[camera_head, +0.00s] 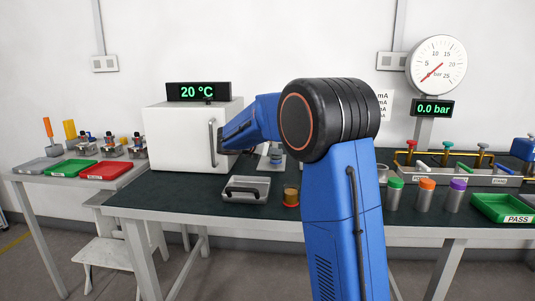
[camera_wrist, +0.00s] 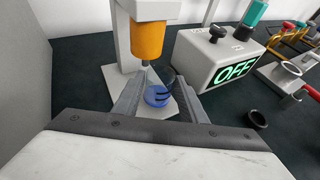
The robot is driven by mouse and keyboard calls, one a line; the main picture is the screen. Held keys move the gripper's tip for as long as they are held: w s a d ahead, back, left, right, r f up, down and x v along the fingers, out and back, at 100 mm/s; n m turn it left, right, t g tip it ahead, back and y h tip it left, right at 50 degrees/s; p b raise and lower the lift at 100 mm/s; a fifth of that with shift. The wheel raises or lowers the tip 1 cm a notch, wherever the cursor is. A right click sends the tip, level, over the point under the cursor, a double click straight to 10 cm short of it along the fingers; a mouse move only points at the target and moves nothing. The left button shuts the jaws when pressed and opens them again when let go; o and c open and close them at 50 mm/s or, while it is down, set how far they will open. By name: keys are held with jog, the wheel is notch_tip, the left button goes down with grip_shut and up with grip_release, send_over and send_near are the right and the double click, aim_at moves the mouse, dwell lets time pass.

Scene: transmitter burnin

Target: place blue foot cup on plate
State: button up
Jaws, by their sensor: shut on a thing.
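The blue foot cup (camera_wrist: 157,95) shows in the wrist view as a clear cup with a blue round foot. My gripper (camera_wrist: 160,82) is shut on it, one finger on each side. The cup is over the pale plate (camera_wrist: 146,127) of a stand, under an orange cylinder (camera_wrist: 148,41) with a thin tip. I cannot tell whether the foot touches the plate. In the head view a bit of blue shows at the stand (camera_head: 276,157), and my arm hides most of my gripper.
A box reading OFF (camera_wrist: 225,62) stands right of the stand, with a small dark ring (camera_wrist: 257,119) nearer. A white oven (camera_head: 180,137) reading 20 °C is at the left.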

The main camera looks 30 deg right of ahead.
jog(key=shift+w+a, duration=0.25)
jog(key=shift+w, duration=0.8)
jog(key=shift+w+f, duration=0.25)
jog(key=shift+w, duration=0.1)
jog(key=shift+s+f, duration=0.1)
jog(key=shift+f, duration=0.4)
jog(key=shift+f, duration=0.15)
jog(key=o, duration=1.1)
jog(key=shift+r, duration=0.2)
jog(key=v, duration=1.2)
